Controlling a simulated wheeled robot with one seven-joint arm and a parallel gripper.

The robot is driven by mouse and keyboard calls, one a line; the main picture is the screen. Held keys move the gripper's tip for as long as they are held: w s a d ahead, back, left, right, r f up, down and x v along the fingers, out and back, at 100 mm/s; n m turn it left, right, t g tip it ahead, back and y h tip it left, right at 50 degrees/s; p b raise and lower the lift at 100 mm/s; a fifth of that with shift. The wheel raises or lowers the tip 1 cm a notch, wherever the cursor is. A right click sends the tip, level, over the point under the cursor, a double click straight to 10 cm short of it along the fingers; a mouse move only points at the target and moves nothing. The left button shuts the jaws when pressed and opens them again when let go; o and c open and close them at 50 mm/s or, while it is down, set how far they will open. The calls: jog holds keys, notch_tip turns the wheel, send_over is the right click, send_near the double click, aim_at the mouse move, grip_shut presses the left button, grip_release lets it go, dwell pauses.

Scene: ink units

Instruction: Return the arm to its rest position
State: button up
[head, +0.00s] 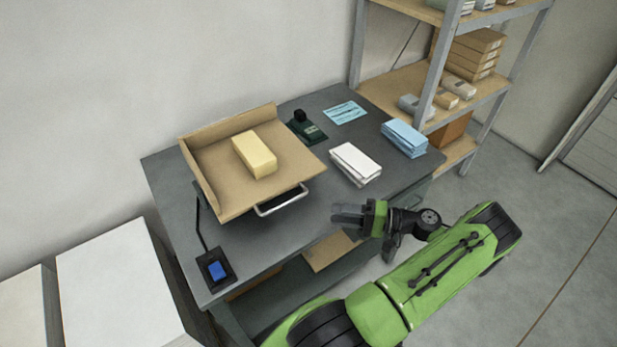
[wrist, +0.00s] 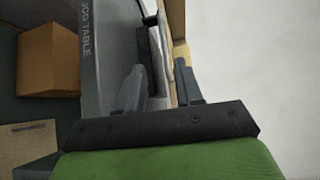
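My arm (head: 440,270) is green and black and reaches from the lower right toward the front edge of the grey table. My gripper (head: 348,214) is at the table's front edge, right of the tray's metal handle and in front of the white stack. In the wrist view my gripper (wrist: 160,88) has its two grey fingers apart, with nothing seen held between them. The grey table (head: 240,262) also shows in the wrist view, with the lettering "JOG TABLE" on its edge (wrist: 87,30).
A tan tilted tray (head: 210,160) holds a pale yellow block (head: 254,155). A white stack (head: 355,164), a blue stack (head: 405,138), a blue sheet (head: 344,112), a dark green device (head: 306,127) and a blue-button box (head: 216,270) are on the table. A shelf rack (head: 440,62) stands behind right.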

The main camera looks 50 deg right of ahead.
jog(key=w+a+r+n+g+h, duration=0.2)
jog(key=w+a+r+n+g, duration=0.25)
jog(key=a+r+g, duration=0.35)
jog(key=w+a+r+n+g+h, duration=0.1)
jog(key=w+a+r+n+g, duration=0.4)
jog(key=a, duration=0.4)
jog(key=s+a+r+n+t+h+p, duration=0.1)
jog(key=s+a+r+n+t+h, duration=0.2)
jog(key=s+a+r, duration=0.7)
jog(key=a+r+h, duration=0.1)
jog(key=a+h, duration=0.1)
jog(key=shift+s+h, duration=0.25)
jog(key=shift+h, duration=0.05)
